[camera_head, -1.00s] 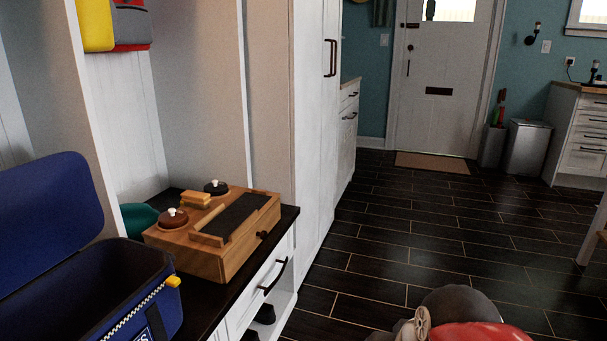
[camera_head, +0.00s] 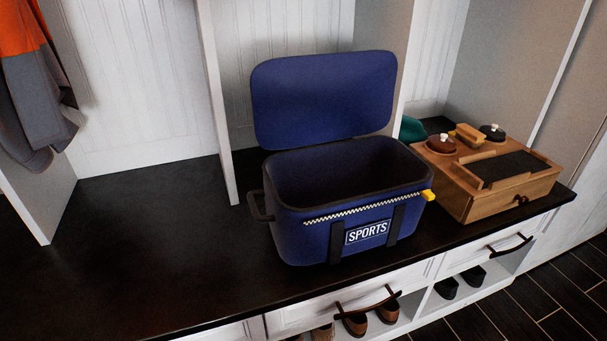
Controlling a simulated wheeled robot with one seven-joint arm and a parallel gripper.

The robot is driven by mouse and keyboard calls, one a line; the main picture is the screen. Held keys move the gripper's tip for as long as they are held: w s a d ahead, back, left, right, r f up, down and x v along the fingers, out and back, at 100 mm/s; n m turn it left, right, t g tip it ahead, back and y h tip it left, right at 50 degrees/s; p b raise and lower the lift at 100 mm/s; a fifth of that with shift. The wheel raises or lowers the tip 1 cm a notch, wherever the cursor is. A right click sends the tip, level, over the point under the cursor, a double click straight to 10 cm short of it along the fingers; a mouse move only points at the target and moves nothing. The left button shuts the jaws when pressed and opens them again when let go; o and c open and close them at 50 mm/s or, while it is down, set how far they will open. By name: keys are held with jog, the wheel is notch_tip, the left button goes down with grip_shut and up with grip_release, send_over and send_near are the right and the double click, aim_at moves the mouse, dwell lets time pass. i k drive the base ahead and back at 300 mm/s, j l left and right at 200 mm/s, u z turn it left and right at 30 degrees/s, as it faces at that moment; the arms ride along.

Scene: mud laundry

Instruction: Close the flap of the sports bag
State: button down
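The blue sports bag (camera_head: 310,236) stands upright on the dark bench top, with a "SPORTS" label, a checkered zipper line and a yellow zipper pull (camera_head: 428,195) on its front. Its flap (camera_head: 325,100) is open, standing up behind the bag's mouth and leaning slightly back. The inside of the bag looks dark, and I see nothing in it. A dark handle (camera_head: 257,206) sticks out at its left side. My gripper is not in view.
The dark bench top (camera_head: 130,250) is clear to the left. Upright dividers (camera_head: 216,100) stand behind. Shoes (camera_head: 388,312) sit in cubbies below. Orange and grey clothing (camera_head: 30,110) hangs at upper left.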

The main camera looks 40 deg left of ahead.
aim_at(301, 101)
jog(key=u, duration=1.45)
